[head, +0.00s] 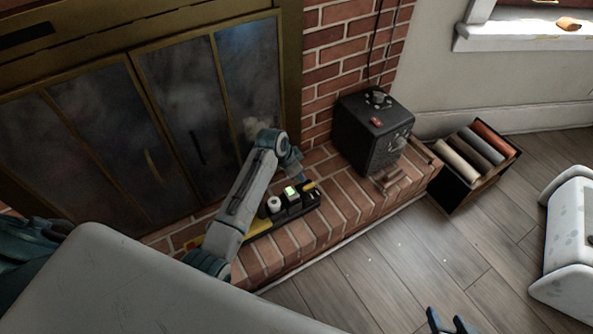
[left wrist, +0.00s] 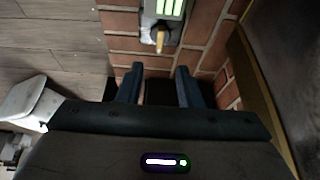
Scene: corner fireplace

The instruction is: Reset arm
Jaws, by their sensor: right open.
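My left arm reaches over the brick hearth in the head view. Its gripper (head: 297,172) is just above the right end of a black and yellow tray (head: 262,229). In the left wrist view the two fingers (left wrist: 159,86) are apart, with a dark area showing between them and no object clearly held. A grey piece with green lit bars (left wrist: 168,8) and an orange tip (left wrist: 160,42) lies ahead of the fingers. My right gripper (head: 452,322) is open and empty above the wood floor at the bottom edge of the head view.
The tray holds a white roll (head: 273,204) and a green-lit item (head: 291,193). A black box with knobs (head: 365,135) stands on the hearth. A crate of rolled cloths (head: 463,185) stands on the floor. Glass fireplace doors (head: 180,110) are behind. The floor between is clear.

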